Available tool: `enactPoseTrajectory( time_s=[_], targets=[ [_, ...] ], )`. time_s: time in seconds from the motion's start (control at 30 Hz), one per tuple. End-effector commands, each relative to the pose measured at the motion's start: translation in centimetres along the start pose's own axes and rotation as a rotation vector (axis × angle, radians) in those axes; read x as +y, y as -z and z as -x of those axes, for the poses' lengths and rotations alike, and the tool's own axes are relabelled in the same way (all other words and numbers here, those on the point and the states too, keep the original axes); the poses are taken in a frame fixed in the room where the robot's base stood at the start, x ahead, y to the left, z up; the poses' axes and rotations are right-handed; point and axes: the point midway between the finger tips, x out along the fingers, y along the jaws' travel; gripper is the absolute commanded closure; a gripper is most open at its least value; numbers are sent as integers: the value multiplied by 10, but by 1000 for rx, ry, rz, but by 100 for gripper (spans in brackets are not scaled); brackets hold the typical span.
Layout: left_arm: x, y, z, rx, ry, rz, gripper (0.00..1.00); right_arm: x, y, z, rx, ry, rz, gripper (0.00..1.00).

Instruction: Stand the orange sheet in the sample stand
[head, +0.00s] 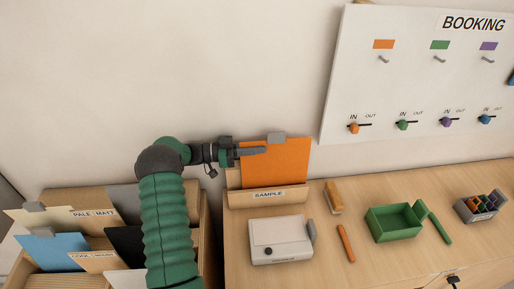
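The orange sheet (285,163) stands upright in the wooden sample stand (240,199), its lower edge behind the front lip labelled SAMPLE. A grey tab (277,137) sits at the sheet's top edge. My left gripper (255,151) reaches in from the left at the sheet's upper left part. A dark finger lies in front of the sheet; whether the other finger is behind it, and whether they grip it, I cannot tell. My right gripper is not in view.
A wooden file box with labelled dividers and a blue sheet (56,252) stands at left. A white device (281,240), orange tools (346,243) and a green tray (394,223) lie on the table. A BOOKING board (420,80) with pegs hangs behind.

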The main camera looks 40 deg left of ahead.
Motion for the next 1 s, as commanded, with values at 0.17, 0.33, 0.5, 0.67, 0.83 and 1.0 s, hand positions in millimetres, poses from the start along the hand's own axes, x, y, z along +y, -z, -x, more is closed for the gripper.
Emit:
enactPoseTrajectory(
  time_s=[0.17, 0.33, 0.5, 0.67, 0.83, 1.0],
  targets=[
    [-1, 0, 1, 1, 0, 0, 100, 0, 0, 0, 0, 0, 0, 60],
    [0, 0, 0, 1, 0, 0, 78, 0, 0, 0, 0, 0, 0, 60],
    [0, 1, 0, 0, 0, 0, 72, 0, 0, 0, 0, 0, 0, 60],
    [0, 0, 0, -1, 0, 0, 72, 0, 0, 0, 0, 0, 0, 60],
    [-1, -3, 21, -2, 3, -1, 72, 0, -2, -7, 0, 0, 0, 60],
    [-2, -6, 69, -2, 5, -2, 72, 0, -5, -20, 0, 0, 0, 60]
  ],
)
